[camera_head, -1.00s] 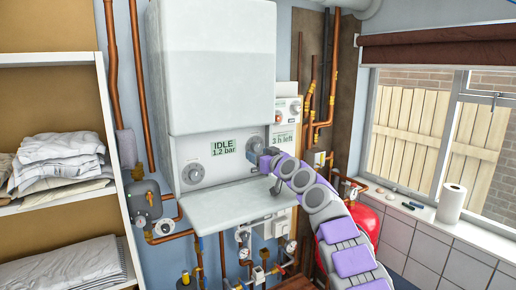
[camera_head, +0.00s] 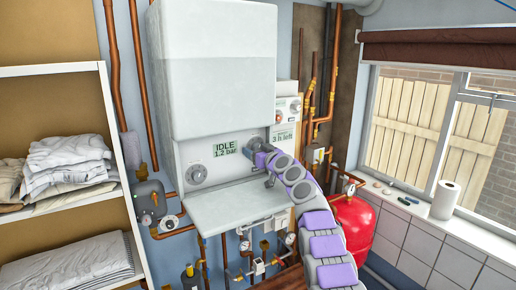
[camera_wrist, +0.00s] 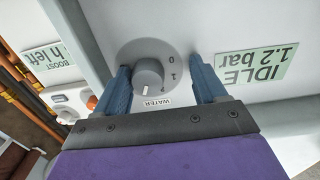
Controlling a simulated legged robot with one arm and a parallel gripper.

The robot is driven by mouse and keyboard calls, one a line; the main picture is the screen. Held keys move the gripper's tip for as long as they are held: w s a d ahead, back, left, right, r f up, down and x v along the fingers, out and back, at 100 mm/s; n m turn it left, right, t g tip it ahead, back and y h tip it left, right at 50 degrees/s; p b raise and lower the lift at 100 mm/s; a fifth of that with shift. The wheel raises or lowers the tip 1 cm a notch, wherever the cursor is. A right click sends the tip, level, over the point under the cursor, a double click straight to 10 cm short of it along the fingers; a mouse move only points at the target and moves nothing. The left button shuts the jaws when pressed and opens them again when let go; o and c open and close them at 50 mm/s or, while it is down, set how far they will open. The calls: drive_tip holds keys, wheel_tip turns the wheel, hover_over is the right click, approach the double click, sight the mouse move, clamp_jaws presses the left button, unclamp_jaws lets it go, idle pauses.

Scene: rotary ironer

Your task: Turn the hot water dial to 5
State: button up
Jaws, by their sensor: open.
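The hot water dial (camera_wrist: 149,76) is a grey knob on a round grey plate on the boiler front. My gripper (camera_wrist: 162,64) is open, with one blue finger on each side of the dial and gaps to the knob. Whether a finger touches the panel I cannot tell. In the head view, my gripper (camera_head: 262,152) is at the right end of the boiler panel and covers part of the dial.
The boiler display (camera_head: 224,149) reads IDLE 1.2 bar. A second dial (camera_head: 196,173) is at the panel's left. A lowered white flap (camera_head: 235,205) sticks out below. A BOOST control box (camera_wrist: 72,101) stands beside the boiler, near copper pipes (camera_head: 323,110).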

drive_tip(key=shift+w+d+f, duration=0.2)
drive_tip(key=shift+w+d, duration=0.05)
drive_tip(key=shift+d, duration=0.35)
drive_tip(key=shift+d+r, duration=0.15)
drive_tip(key=shift+d, duration=0.25)
drive_tip(key=shift+c, duration=1.1)
drive_tip(key=shift+d+r, duration=0.1)
drive_tip(key=shift+c, duration=0.8)
drive_tip(key=shift+s+a, duration=0.15)
drive_tip(key=shift+a, duration=0.3)
drive_tip(key=c, duration=0.4)
drive_tip(key=shift+c, duration=1)
drive_tip(key=shift+d, duration=0.2)
drive_tip(key=shift+c, duration=0.3)
drive_tip(key=shift+m, duration=0.3)
